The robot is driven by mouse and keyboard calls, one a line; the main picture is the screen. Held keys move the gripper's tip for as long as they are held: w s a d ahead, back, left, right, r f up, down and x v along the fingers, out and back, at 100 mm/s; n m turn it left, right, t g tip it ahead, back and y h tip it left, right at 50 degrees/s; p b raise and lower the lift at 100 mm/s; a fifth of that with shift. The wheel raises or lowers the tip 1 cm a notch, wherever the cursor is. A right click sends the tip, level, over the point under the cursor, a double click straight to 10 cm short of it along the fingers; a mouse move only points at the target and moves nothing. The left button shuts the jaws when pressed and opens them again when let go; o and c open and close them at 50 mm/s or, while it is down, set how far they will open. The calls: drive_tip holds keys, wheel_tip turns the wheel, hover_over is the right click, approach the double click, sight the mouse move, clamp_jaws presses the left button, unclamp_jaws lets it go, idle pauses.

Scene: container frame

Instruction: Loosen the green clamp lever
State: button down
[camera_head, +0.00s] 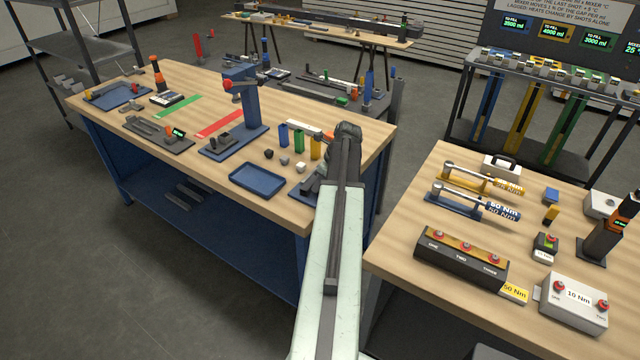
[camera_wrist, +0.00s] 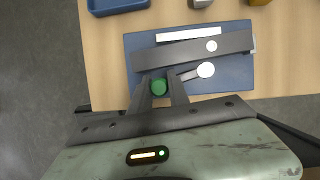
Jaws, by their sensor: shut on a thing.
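The green clamp lever's round green knob (camera_wrist: 158,87) sits between the fingertips of my gripper (camera_wrist: 160,88) in the wrist view. My gripper is shut on it. A pale lever arm (camera_wrist: 186,76) runs right to a white round pivot (camera_wrist: 205,70); its left part is hidden behind a finger. The lever is on a blue base plate (camera_wrist: 135,42) with a dark grey bar (camera_wrist: 180,52) and a white strip (camera_wrist: 188,34). In the head view my arm hides most of this fixture, and I cannot make out the green knob there.
A blue tray (camera_head: 257,179) lies left of the fixture, with small blocks (camera_head: 284,161) behind it. Blue, green and yellow upright pieces (camera_head: 299,141) stand farther back. The bench's front edge (camera_head: 262,211) is close by. A second bench (camera_head: 400,243) with button boxes is at right.

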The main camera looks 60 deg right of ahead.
drive_tip(key=c, duration=1.3)
unclamp_jaws()
drive_tip(key=shift+o, duration=0.2)
drive_tip(key=shift+s, duration=0.15)
drive_tip(key=shift+r, duration=0.1)
drive_tip(key=p+v, duration=0.7)
drive_tip(key=shift+r, duration=0.3)
drive_tip(key=shift+s, duration=0.15)
